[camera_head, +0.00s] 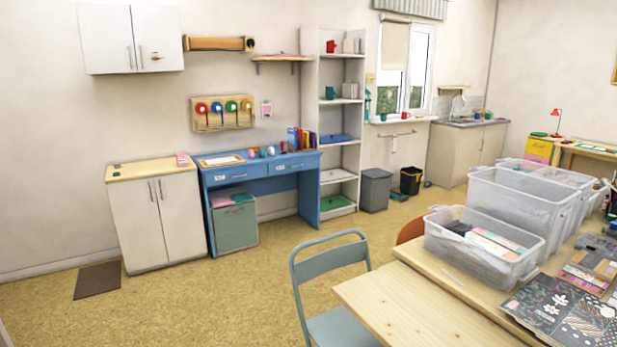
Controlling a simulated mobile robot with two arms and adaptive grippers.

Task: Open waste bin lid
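A grey bin-like box (375,192) with a flat, closed-looking top stands on the floor by the far wall, right of the tall shelf. A smaller black bin (410,181) with a yellowish rim or liner stands just right of it. Its top looks open, but it is too small to be sure. I cannot tell which of the two is the waste bin. Neither of my grippers is in view.
A table (400,308) with clear plastic boxes (485,245) fills the right foreground. A grey-blue chair (335,290) stands at its left. A blue desk (262,172) and white cabinet (155,220) line the wall.

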